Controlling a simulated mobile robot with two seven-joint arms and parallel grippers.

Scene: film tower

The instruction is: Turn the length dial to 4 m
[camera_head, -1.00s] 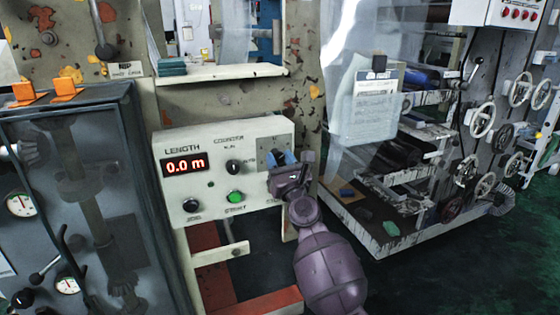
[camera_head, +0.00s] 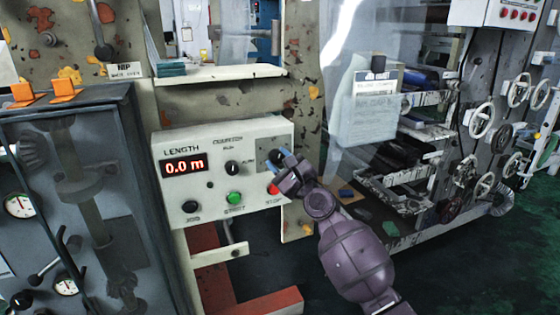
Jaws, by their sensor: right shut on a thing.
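The cream control panel (camera_head: 222,195) carries a red LENGTH display (camera_head: 184,165) that reads 0.0 m. A dark round dial (camera_head: 275,156) sits on a grey plate at the panel's upper right; I take it for the length dial. My right gripper (camera_head: 284,163), with blue fingertips, is at this dial and shut on it. The fingers partly cover the dial, so its pointer and marks cannot be read. My left gripper is not in view.
The panel also has a black selector knob (camera_head: 232,168), a black jog knob (camera_head: 192,207), a green start button (camera_head: 234,198) and a red stop button (camera_head: 272,189) close under my right gripper. A glass-fronted cabinet (camera_head: 100,190) stands at left.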

